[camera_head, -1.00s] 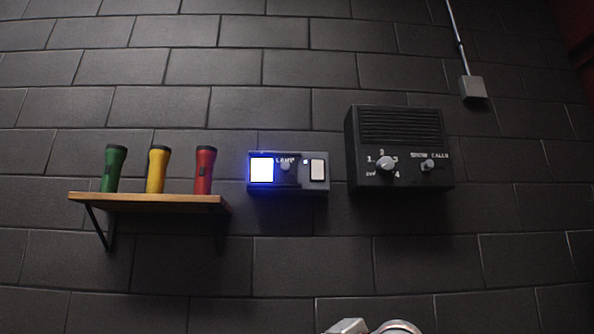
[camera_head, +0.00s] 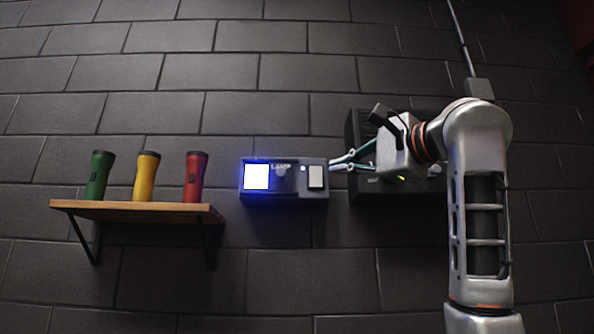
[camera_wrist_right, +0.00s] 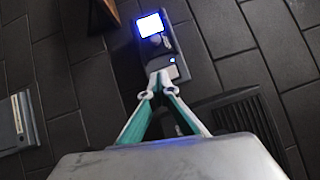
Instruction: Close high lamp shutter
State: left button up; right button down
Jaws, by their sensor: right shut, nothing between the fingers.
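The lamp box (camera_head: 312,195) is on the dark wall, with a bright blue-white lamp window (camera_head: 257,177) uncovered at its left. A dark shutter with a small knob (camera_head: 282,171) sits just right of the window. A white rocker button (camera_head: 316,177) and a small blue light are at the box's right end. My right gripper (camera_head: 338,165) is shut and empty, its tips just right of the box in the head view. My left gripper is not in view.
A black panel (camera_head: 355,150) with a grille is largely hidden behind my right arm. A wooden shelf (camera_head: 140,210) at left carries green (camera_head: 98,177), yellow (camera_head: 147,177) and red (camera_head: 194,178) flashlights. The wall between shelf and lamp box is clear.

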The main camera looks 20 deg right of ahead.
jog(key=p, duration=0.3)
send_near(281, 174)
jog(key=w+d, duration=0.2)
jog(key=w, duration=0.1)
jog(key=w+d, duration=0.1)
jog(key=shift+w+d+r, duration=0.2)
jog(key=shift+w+r, duration=0.05)
jog(key=shift+r, duration=0.05)
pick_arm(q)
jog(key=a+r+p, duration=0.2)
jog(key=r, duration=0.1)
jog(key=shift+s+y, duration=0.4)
pick_arm(e)
jog(key=a, duration=0.1)
jog(key=w+a, duration=0.2)
jog(key=shift+a+r, duration=0.2)
jog(key=shift+a, duration=0.15)
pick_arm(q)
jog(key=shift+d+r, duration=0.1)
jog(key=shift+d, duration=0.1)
